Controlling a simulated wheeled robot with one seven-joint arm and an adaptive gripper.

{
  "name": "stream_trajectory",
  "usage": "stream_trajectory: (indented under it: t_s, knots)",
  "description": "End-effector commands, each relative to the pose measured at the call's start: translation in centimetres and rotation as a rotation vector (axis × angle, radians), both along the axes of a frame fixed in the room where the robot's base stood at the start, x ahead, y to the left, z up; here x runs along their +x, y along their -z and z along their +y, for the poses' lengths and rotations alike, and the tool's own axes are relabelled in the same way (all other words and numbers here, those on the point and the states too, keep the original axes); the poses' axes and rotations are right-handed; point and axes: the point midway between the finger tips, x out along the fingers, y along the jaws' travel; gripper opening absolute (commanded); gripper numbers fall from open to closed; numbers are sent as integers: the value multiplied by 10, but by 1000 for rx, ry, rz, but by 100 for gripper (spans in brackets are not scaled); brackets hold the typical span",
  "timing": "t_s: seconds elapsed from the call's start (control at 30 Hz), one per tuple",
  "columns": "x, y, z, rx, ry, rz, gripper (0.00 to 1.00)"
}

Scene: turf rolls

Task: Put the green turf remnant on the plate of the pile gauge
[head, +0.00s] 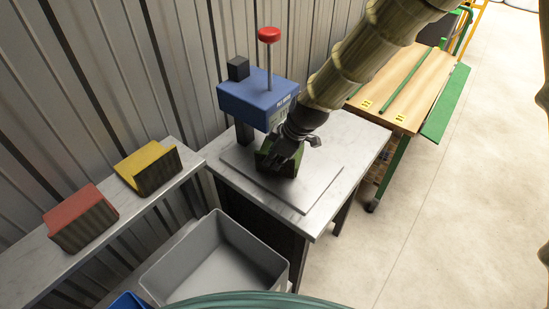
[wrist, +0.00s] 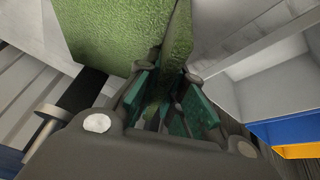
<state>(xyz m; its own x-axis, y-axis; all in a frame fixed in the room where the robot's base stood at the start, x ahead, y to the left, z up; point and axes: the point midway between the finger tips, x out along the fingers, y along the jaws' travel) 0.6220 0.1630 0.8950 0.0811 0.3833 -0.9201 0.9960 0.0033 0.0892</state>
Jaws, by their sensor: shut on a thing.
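The green turf remnant (head: 264,159) is in my gripper (head: 287,158), over the plate of the pile gauge (head: 306,188). In the wrist view the remnant (wrist: 115,35) fills the upper middle, and the fingers of my gripper (wrist: 165,95) are shut on its upright part. The gauge's blue head (head: 258,101), with a red knob (head: 269,34) on a rod, stands just behind the remnant. My gripper and arm hide part of the remnant, and I cannot tell whether its underside touches the plate.
A red remnant (head: 82,222) and a yellow remnant (head: 149,165) lie on a shelf at left. A grey bin (head: 180,265) stands below, in front of the gauge table. A wooden bench (head: 415,90) is at right. Open floor (head: 440,210) lies beyond.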

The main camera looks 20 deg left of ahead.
Motion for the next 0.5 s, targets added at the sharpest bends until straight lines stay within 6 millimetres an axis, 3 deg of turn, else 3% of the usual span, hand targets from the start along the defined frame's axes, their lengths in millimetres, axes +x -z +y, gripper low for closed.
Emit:
stream_trajectory:
  t_s: [0.13, 0.17, 0.27, 0.5]
  knots:
    - [0, 2, 0, 0, 1, 0, 0]
    - [0, 2, 0, 0, 1, 0, 14]
    - [0, 2, 0, 0, 0, 0, 32]
    - [0, 2, 0, 0, 0, 1, 32]
